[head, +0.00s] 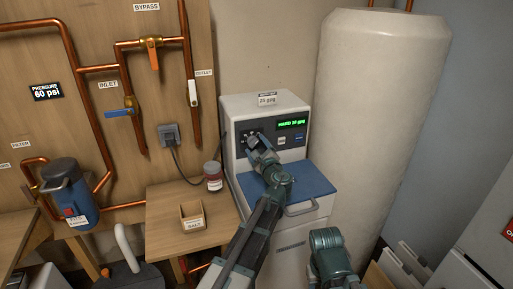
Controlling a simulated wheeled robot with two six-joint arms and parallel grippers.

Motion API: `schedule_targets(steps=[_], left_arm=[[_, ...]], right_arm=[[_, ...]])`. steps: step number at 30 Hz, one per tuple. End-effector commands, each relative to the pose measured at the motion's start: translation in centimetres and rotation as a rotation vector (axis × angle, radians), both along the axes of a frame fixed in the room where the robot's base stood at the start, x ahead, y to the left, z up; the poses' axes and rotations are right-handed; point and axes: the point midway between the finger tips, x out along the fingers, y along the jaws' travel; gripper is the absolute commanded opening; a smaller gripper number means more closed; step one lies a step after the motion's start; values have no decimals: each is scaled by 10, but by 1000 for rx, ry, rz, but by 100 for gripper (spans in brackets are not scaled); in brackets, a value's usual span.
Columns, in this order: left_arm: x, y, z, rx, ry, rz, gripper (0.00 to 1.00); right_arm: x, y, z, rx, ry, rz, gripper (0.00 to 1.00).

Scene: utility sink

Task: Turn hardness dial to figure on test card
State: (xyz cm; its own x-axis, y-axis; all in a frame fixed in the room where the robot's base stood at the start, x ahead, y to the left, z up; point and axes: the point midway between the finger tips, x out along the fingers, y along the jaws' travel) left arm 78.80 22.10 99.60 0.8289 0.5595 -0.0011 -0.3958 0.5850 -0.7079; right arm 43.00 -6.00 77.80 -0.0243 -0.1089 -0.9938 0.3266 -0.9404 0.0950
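The water softener (232,110) is a white cabinet with a dark control panel. The hardness dial (251,134) is on the left of that panel, mostly covered by my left gripper (255,142). The gripper's tip is at the dial; whether its fingers are closed on it is too small to tell. A green lit display (292,124) right of the dial appears to read HARD 20 gpg. The test card (267,99) stands on top of the cabinet; its small figure is not clearly legible. My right arm shows at the bottom, with no fingers visible.
A blue lid (312,178) with a handle juts out below the panel. A tall pale tank (375,120) stands close on the right. A wooden table (165,225) at left holds a red-brown jar (213,178) and a small labelled box (192,222). Copper pipes line the wall.

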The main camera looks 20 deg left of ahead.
Motion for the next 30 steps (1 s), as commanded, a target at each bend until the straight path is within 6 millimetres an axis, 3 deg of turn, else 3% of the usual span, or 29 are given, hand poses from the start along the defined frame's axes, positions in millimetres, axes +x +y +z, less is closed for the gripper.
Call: schedule_targets(steps=[8,21,30], left_arm=[[-11,-7,0,1,0,-2,79],[-87,-58,0,0,0,-3,79],[-113,-76,0,0,0,-1,79]], right_arm=[[0,0,0,0,0,0,50],[0,0,0,0,0,0,50],[0,0,0,0,0,0,50]])
